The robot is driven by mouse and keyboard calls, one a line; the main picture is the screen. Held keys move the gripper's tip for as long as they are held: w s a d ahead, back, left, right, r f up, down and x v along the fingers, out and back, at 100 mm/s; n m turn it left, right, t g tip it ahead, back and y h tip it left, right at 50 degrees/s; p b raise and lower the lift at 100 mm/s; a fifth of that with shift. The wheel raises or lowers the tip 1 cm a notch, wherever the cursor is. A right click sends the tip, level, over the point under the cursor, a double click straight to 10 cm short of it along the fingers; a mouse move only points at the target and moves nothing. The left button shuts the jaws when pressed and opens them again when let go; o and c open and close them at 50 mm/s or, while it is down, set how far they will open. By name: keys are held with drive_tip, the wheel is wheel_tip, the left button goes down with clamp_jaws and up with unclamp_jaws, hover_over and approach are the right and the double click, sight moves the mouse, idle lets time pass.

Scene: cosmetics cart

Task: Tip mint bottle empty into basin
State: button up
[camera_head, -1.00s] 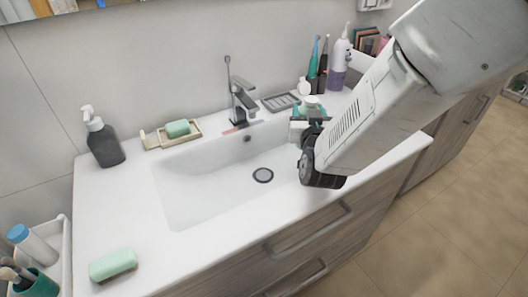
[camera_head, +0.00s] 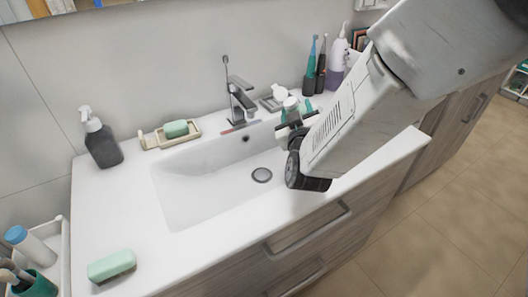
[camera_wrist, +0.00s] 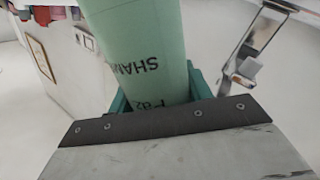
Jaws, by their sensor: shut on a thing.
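My gripper (camera_head: 293,115) is shut on the mint bottle at the back right part of the white basin (camera_head: 200,190). In the head view the bottle's pale top (camera_head: 290,103) shows above the fingers, and my arm hides much of the rest. In the wrist view the mint bottle (camera_wrist: 140,45) stands out large between the teal fingers of my gripper (camera_wrist: 158,95), with dark lettering starting "SHAM". The bottle's far end is out of that view. I see no liquid coming out. The basin floor around the dark drain (camera_head: 261,175) looks clear.
The faucet (camera_head: 240,100) stands just left of my gripper, behind the basin. A soap dish (camera_head: 170,133) and dark pump bottle (camera_head: 102,143) are at left. Toothbrushes (camera_head: 314,70) and a lilac pump bottle (camera_head: 338,60) stand behind my arm.

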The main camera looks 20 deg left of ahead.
drive_tip(key=shift+s+a+r+n, duration=0.1)
drive_tip(key=shift+s+a+n, duration=0.15)
drive_tip(key=shift+a+n, duration=0.55)
drive_tip(key=f+n, duration=0.1)
drive_tip(key=n, duration=0.2)
drive_tip(key=shift+d+f+n, duration=0.3)
drive_tip(key=shift+d+f, duration=0.05)
drive_tip(key=shift+d, duration=0.05)
drive_tip(key=n, duration=0.1)
drive_tip(key=f+n, duration=0.1)
drive_tip(key=n, duration=0.2)
drive_tip(key=shift+w+d+f+y, duration=0.15)
drive_tip(key=shift+f+y, duration=0.15)
drive_tip(key=shift+y, duration=0.1)
drive_tip(key=r, duration=0.1)
drive_tip(key=a+r+n, duration=0.1)
drive_tip(key=r, duration=0.1)
drive_tip(key=r+n, duration=0.1)
drive_tip(key=shift+s+a+r, duration=0.15)
drive_tip(key=shift+s+a, duration=0.15)
drive_tip(key=shift+s, duration=0.05)
wheel_tip(320, 180, down, 5)
drive_tip(key=n, duration=0.2)
drive_tip(key=shift+f+n, duration=0.2)
drive_tip(key=shift+n, duration=0.1)
drive_tip(key=shift+a+r+n, duration=0.1)
drive_tip(key=shift+r+n, duration=0.05)
drive_tip(key=shift+n, duration=0.35)
